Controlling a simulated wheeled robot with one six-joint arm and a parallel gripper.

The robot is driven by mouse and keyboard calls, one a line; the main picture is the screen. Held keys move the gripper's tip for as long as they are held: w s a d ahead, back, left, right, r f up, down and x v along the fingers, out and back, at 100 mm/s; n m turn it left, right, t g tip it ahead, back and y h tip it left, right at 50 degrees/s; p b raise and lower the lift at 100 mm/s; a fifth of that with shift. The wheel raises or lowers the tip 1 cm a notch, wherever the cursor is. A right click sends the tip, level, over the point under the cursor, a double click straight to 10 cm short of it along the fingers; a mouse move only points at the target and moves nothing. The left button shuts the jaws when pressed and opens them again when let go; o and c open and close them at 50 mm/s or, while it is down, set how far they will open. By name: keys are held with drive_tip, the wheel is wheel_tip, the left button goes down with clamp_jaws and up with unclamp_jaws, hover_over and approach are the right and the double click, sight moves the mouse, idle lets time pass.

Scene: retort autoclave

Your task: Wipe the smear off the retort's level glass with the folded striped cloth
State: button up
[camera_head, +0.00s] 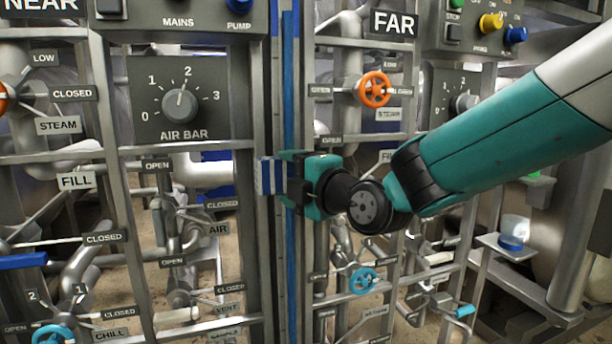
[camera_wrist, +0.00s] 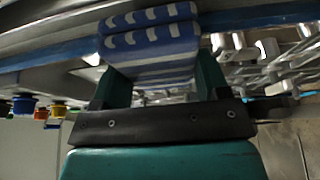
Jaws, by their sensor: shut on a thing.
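The folded cloth (camera_head: 264,176), striped blue and white, is held in the jaws of my gripper (camera_head: 287,178). It also shows between the fingers in the wrist view (camera_wrist: 150,42). The level glass (camera_head: 289,85) is a tall upright blue strip in a grey frame at the middle of the head view. My gripper and the cloth are in front of its middle height, the cloth toward its left edge. I cannot tell whether the cloth touches the glass. I make out no smear; part of the glass is hidden behind my gripper.
Left of the glass is the NEAR panel with an AIR BAR dial (camera_head: 180,104) and labelled valves. Right of it is the FAR panel with an orange handwheel (camera_head: 375,89) and a light blue handwheel (camera_head: 363,281). A small shelf (camera_head: 503,246) stands at the right.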

drive_tip(key=shift+a, duration=0.45)
drive_tip(key=shift+s+r+p, duration=0.1)
drive_tip(key=shift+r+p, duration=0.55)
drive_tip(key=shift+r, duration=0.75)
drive_tip(key=d+b, duration=0.2)
drive_tip(key=w+d+b, duration=0.1)
drive_tip(key=d, duration=0.1)
drive_tip(key=shift+f+b, duration=0.15)
drive_tip(key=shift+b, duration=0.25)
drive_tip(key=shift+b, duration=0.35)
drive_tip(key=shift+s+a, duration=0.3)
drive_tip(key=shift+a, duration=0.65)
drive_tip(key=shift+s+a, duration=0.25)
drive_tip(key=shift+a, duration=0.7)
